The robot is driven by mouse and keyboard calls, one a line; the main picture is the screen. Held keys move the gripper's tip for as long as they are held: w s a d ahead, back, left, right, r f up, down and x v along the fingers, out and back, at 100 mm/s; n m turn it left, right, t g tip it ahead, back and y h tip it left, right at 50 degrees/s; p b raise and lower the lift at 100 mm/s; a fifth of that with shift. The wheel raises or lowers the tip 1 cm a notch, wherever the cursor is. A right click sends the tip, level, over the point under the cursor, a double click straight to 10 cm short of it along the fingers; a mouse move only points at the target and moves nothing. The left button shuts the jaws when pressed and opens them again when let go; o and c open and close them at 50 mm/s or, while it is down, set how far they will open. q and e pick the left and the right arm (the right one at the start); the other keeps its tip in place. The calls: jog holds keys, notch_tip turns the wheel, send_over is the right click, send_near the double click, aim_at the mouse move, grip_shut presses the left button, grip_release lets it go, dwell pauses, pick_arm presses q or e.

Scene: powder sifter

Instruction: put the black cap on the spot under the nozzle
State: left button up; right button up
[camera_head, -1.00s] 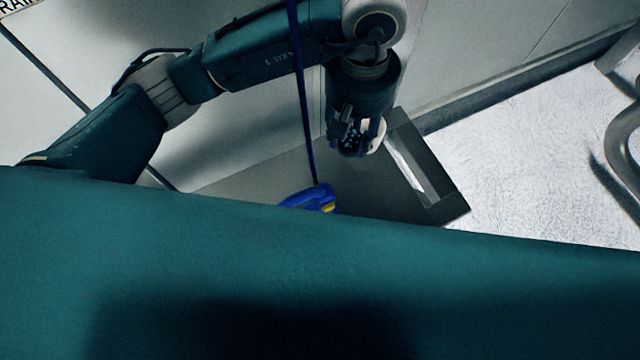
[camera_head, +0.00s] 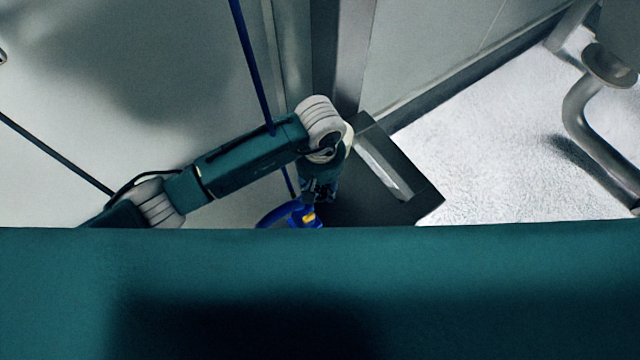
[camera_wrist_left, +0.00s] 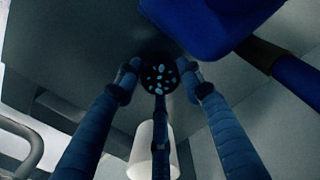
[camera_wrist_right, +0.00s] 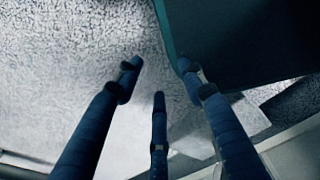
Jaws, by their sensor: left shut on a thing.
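My left gripper (camera_head: 314,194) points down over a dark grey surface, seen small and partly blurred in the head view. In the left wrist view its fingers (camera_wrist_left: 158,80) are shut on a round black cap (camera_wrist_left: 158,72) with pale blue spots. The cap is held at the fingertips, above the dark surface. A white rounded cylinder (camera_wrist_left: 143,145) shows behind the lower finger; I cannot tell whether it is the nozzle. The spot cannot be made out. My right gripper (camera_wrist_right: 158,82) is open and empty over a pale speckled floor; it does not show in the head view.
A blue object with a yellow part (camera_head: 290,213) lies close beside my left gripper; blue also shows close by in the left wrist view (camera_wrist_left: 215,22). The dark grey surface (camera_head: 415,200) ends at right. A bent metal tube (camera_head: 578,115) stands far right. My teal body hides the bottom.

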pick_arm(q)
jog(key=shift+f, duration=0.4)
jog(key=o, duration=1.1)
jog(key=shift+r, duration=0.1)
jog(key=shift+c, duration=0.2)
